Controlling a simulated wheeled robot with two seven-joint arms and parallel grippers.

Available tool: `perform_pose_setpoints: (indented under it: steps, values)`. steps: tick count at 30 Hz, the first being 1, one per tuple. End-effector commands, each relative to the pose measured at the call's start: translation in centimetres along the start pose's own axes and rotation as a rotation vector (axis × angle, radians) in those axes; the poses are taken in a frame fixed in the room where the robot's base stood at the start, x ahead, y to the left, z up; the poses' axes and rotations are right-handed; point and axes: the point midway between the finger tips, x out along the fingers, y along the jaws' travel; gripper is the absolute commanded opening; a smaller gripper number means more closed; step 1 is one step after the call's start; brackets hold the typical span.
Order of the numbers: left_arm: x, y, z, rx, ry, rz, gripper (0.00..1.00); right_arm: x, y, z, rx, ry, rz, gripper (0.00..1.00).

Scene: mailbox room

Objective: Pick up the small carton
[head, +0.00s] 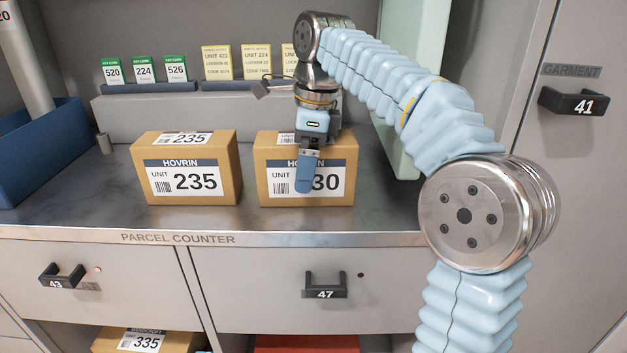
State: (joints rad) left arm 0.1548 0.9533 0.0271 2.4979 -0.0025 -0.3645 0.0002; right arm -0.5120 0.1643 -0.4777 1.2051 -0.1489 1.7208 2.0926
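Two brown cartons of similar size stand on the parcel counter (80,203). The left carton (188,196) is labelled HOVRIN, unit 235. The right carton (345,185) has a HOVRIN label partly covered by my gripper; "30" shows at its end. My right gripper (307,172) points down at the right carton, with one blue-padded finger in front of its label. The other finger is hidden, so I cannot tell its opening or whether it touches the carton. My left gripper is not in view.
A grey ledge behind the cartons holds green cards (143,69) and yellow cards (237,62). A blue bin (40,150) stands at the left. Below are drawers 43 (62,275) and 47 (326,285), and another carton (145,341).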

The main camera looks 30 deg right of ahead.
Motion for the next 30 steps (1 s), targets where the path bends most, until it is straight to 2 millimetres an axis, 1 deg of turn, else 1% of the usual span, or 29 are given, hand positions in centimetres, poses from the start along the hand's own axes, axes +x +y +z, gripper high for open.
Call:
perform_pose_setpoints:
  steps: [1,9,11,22,23,30]
  values:
    - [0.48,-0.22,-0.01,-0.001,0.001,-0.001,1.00,0.46,0.11,0.05,0.000,0.000,-0.001,1.00]
    - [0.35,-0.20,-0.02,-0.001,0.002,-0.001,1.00,0.28,0.18,0.12,0.002,0.000,0.000,1.00]
    - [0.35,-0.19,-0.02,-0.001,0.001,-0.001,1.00,0.28,0.18,0.12,0.002,0.000,0.000,0.92]
    - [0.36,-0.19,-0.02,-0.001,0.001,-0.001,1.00,0.30,0.18,0.10,0.002,0.001,0.000,0.36]
    - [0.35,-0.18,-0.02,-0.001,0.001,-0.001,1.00,0.26,0.19,0.11,0.001,0.000,0.000,0.34]
    - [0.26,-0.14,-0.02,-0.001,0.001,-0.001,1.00,0.05,0.17,0.14,0.002,0.000,0.000,0.34]
